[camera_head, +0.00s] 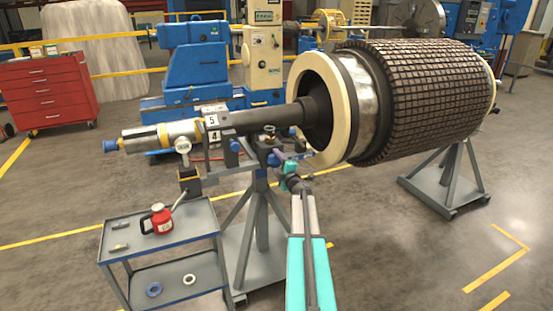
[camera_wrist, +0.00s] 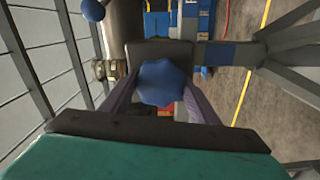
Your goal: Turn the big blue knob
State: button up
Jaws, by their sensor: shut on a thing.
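The big blue knob (camera_wrist: 160,82) is scalloped and sits in the middle of the wrist view. My gripper (camera_wrist: 163,90) has one dark finger on each side of it and is shut on it. In the head view, my gripper (camera_head: 281,157) is at the top of the stand under the rotor shaft, and the blue knob (camera_head: 274,159) shows small at its fingertips. The knob's far side and its mount are mostly hidden.
The rotor (camera_head: 430,95) rests with its shaft (camera_head: 262,119) above the stand. Another blue knob (camera_head: 234,145) is to the left. A grey cart (camera_head: 205,222) carries a red can (camera_head: 162,219). A red tool chest (camera_head: 48,92) stands far left. Floor at right front is clear.

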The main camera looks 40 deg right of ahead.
dwell(0.4)
jog(key=o, duration=1.1)
jog(key=shift+c, duration=0.2)
jog(key=shift+s, duration=0.1)
jog(key=b+v, duration=0.2)
jog(key=v, duration=1.1)
jog(key=shift+s, duration=0.35)
jog(key=shift+a, duration=0.15)
